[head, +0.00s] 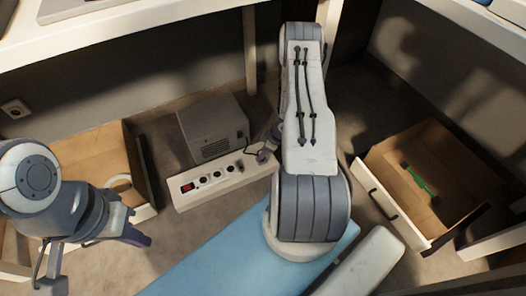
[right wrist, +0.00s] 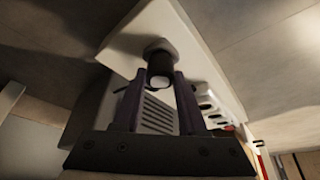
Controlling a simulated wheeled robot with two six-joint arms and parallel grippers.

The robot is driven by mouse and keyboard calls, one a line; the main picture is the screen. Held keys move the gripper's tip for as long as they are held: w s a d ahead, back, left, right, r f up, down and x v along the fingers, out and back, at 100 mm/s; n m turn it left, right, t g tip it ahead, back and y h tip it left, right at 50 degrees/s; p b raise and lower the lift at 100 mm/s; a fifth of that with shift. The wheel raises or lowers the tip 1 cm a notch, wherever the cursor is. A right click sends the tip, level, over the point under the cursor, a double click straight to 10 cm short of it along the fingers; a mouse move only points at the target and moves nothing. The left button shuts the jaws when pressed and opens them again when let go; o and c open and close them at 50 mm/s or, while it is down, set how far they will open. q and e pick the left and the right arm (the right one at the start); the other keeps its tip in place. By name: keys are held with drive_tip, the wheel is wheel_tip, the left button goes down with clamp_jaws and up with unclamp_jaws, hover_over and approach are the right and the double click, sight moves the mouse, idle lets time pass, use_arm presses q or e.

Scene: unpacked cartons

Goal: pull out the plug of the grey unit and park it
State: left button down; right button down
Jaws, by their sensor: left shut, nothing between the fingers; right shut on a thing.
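The grey unit (head: 213,128) stands on the floor behind a white power strip (head: 215,188) with a red switch and several sockets. A dark cord runs from the unit's right side toward the strip's right end. My right gripper (head: 264,154) is at that end, shut on a dark plug. In the right wrist view the plug (right wrist: 159,62) sits between the fingertips, against the white strip (right wrist: 190,62); I cannot tell how deep it is seated. The unit's vents (right wrist: 155,112) show behind the fingers. My left gripper (head: 132,237) is shut and empty at the lower left.
An open drawer (head: 385,210) with a green-handled tool (head: 419,181) is at the right. Another open box or drawer (head: 95,160) with a white ring-shaped thing is at the left. A wall socket (head: 15,108) is at far left. A blue mat (head: 235,255) lies in front.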

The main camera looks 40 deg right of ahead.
drive_tip(key=shift+f, duration=0.3)
idle(0.4)
drive_tip(key=shift+c, duration=1.9)
unclamp_jaws()
drive_tip(key=s+p+v, duration=0.1)
drive_tip(key=p+v, duration=0.3)
drive_tip(key=v, duration=0.2)
drive_tip(key=s+d+p, duration=0.3)
drive_tip(key=s+d, duration=0.3)
drive_tip(key=s, duration=0.3)
drive_tip(key=shift+f, duration=0.4)
drive_tip(key=shift+w, duration=0.1)
